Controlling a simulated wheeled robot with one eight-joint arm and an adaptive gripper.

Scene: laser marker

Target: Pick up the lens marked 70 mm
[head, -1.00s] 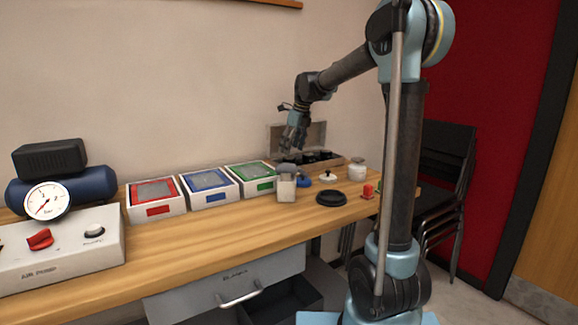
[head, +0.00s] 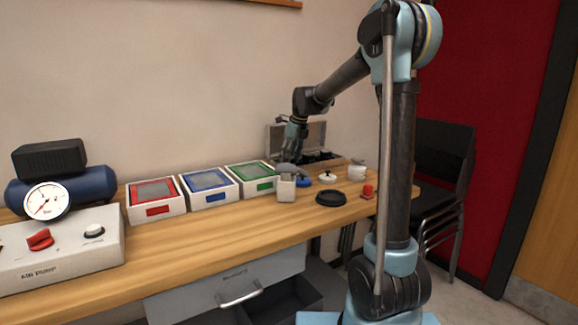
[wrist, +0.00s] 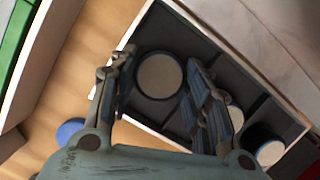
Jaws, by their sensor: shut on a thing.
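In the wrist view, my gripper (wrist: 160,62) has its two fingers on either side of a round lens (wrist: 158,77) with a dark rim and a pale face. The fingers are shut on its rim. The lens is in or just over the left compartment of an open lens case (wrist: 180,20); its height above the floor of the case is not clear. No marking is readable on its face. In the head view, my gripper (head: 291,150) points down at the left part of the case (head: 345,161), and the lens is hidden there.
Other lenses (wrist: 235,117) (wrist: 270,152) sit in compartments to the right in the wrist view. The case lid (head: 310,132) stands open at the back.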

